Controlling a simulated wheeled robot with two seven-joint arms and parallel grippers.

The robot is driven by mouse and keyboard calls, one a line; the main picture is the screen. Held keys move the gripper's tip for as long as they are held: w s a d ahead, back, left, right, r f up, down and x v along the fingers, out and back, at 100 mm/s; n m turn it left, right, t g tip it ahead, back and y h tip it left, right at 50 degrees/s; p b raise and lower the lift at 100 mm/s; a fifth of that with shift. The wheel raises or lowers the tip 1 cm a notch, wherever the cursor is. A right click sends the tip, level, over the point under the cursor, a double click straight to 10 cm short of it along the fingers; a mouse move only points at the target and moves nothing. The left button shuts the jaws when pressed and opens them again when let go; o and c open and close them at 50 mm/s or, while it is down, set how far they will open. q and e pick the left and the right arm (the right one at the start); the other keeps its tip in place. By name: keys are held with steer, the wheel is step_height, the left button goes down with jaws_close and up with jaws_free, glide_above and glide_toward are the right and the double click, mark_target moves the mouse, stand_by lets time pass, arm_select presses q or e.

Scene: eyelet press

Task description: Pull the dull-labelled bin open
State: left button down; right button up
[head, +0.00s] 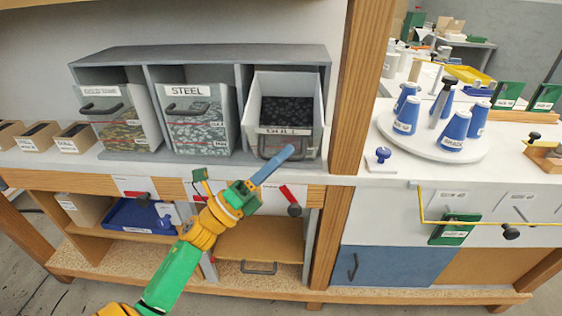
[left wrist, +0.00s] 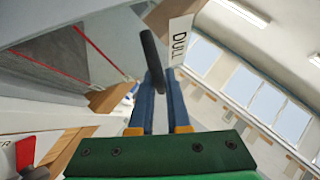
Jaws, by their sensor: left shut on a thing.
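The bin labelled DULL (head: 312,110) is the rightmost of three in the grey rack. It is tilted forward, and its open top shows dark pieces inside. Its label also shows in the left wrist view (left wrist: 181,40). My left gripper (head: 288,153) reaches up from below to the front of this bin. In the left wrist view the blue fingers (left wrist: 160,78) are shut on the bin's dark handle (left wrist: 150,52). The fingers partly hide the handle in the head view. My right gripper is in neither view.
The STEEL bin (head: 195,128) and another labelled bin (head: 122,118) stand to the left in the rack (head: 200,55). A wooden post (head: 352,90) rises just right of the rack. Red-handled levers (head: 290,197) sit below the counter edge. Blue cones (head: 455,130) stand on a round tray at right.

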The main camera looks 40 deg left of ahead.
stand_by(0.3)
arm_select(q)
steer(key=c, duration=0.9)
jaws_free()
steer(key=shift+s+a+f, duration=0.1)
steer(key=shift+s+f, duration=0.1)
steer(key=shift+f, duration=0.1)
steer(key=b+v, duration=0.2)
steer(key=v, duration=0.4)
steer(key=shift+s, duration=0.2)
steer(key=shift+a, duration=0.1)
